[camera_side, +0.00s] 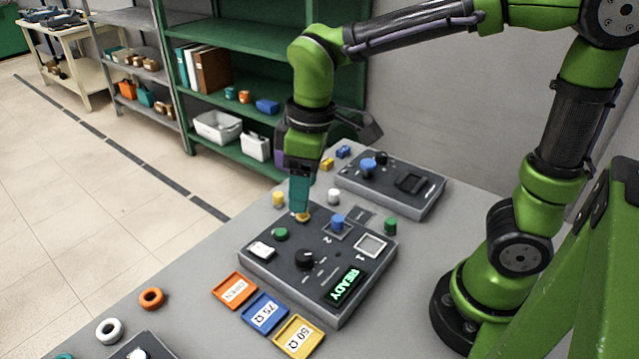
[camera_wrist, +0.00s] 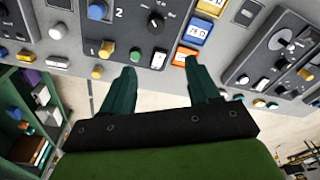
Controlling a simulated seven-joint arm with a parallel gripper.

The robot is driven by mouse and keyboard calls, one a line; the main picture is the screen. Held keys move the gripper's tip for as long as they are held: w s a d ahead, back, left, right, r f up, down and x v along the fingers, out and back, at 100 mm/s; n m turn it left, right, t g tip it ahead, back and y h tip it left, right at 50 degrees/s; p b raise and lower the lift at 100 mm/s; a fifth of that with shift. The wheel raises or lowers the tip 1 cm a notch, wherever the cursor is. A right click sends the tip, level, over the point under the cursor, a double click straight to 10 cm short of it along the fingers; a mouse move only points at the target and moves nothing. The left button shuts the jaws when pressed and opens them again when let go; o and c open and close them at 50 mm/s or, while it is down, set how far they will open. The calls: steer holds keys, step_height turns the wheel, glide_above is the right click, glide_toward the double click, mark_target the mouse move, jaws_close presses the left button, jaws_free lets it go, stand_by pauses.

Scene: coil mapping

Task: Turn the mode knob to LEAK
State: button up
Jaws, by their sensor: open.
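The mode knob (camera_side: 305,258) is a round black knob with a white pointer mark on the dark tester box (camera_side: 262,268). Small labels around it are too small to read. It also shows near the top of the wrist view (camera_wrist: 155,22). My gripper (camera_side: 300,208) points down above the far edge of the box, away from the knob. In the wrist view its two teal fingers (camera_wrist: 160,68) are apart with nothing held between them, and the knob lies beyond their tips. The green display (camera_side: 345,284) reads READY.
On the box are a green button (camera_side: 281,234), a white rocker switch (camera_side: 262,249), a yellow piece (camera_side: 303,217) by my fingertips and a blue piece (camera_side: 338,221). Orange, blue and yellow labelled trays (camera_side: 299,336) line its near side. A second device (camera_side: 392,184) stands behind.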

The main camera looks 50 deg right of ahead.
mark_target(302, 255)
steer(key=f+n, duration=0.1)
steer(key=f, duration=0.4)
steer(key=f+n, duration=0.1)
steer(key=f, duration=0.4)
steer(key=f+n+g, duration=0.1)
steer(key=f, duration=0.5)
steer(key=shift+w+a+h, duration=0.15)
steer(key=shift+w+h, duration=0.25)
steer(key=shift+c, duration=0.2)
steer(key=c, duration=1)
